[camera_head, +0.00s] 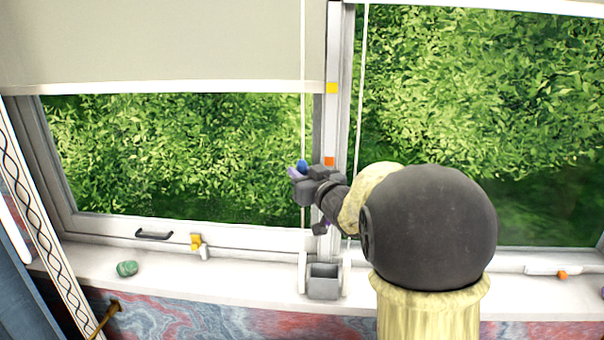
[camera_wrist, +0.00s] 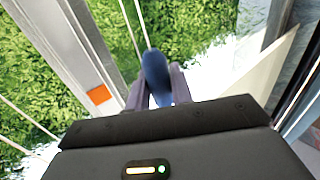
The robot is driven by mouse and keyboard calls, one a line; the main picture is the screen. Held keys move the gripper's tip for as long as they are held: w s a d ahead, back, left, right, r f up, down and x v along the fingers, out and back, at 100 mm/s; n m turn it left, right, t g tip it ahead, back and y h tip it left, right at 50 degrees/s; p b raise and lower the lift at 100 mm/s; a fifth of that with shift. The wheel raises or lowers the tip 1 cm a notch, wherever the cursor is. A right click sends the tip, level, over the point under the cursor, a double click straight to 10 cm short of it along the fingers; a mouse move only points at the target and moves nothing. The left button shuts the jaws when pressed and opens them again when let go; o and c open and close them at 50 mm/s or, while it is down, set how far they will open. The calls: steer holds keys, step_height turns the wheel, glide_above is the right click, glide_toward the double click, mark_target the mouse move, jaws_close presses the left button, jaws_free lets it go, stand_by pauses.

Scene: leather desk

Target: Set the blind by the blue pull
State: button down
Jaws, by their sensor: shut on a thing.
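The blue pull (camera_head: 302,165) hangs on a thin cord in front of the window's middle post. It also shows in the wrist view (camera_wrist: 155,75), between my gripper's fingers. My gripper (camera_head: 298,172) is shut on the blue pull, and its fingers (camera_wrist: 158,92) also show in the wrist view. The pale blind (camera_head: 160,45) covers the upper part of the left window, with its bottom edge level with the yellow marker (camera_head: 332,88) on the post. An orange marker (camera_head: 329,161) sits lower on the post, near the height of the pull.
A grey box-like holder (camera_head: 323,283) stands on the white sill below my gripper. A green object (camera_head: 126,268) lies on the sill at left. A second cord (camera_head: 361,80) hangs right of the post.

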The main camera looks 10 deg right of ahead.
steer(key=c, duration=1.3)
jaws_free()
steer(key=shift+s, duration=0.1)
steer(key=b+v, duration=0.2)
steer(key=v, duration=1.5)
steer(key=shift+s+b, duration=0.15)
steer(key=shift+b, duration=0.25)
steer(key=shift+d, duration=0.1)
step_height(320, 180, down, 8)
steer(key=w+d+m+g+h+p, duration=0.1)
steer(key=m+g+h+p, duration=0.15)
steer(key=g+h, duration=0.2)
steer(key=s+a+f+g, duration=0.2)
steer(key=s+f+g, duration=0.1)
steer(key=s+f, duration=0.1)
steer(key=s+a+f+g+p, duration=0.1)
steer(key=s+a+f+g, duration=0.1)
steer(key=s+f+g, duration=0.2)
steer(key=s+a+f+g+p, duration=0.1)
steer(key=s+a+f+g, duration=0.1)
steer(key=s+f, duration=0.4)
steer(key=shift+f+m+g+h, duration=0.25)
steer(key=shift+f+m+g, duration=0.1)
steer(key=shift+f+g, duration=0.25)
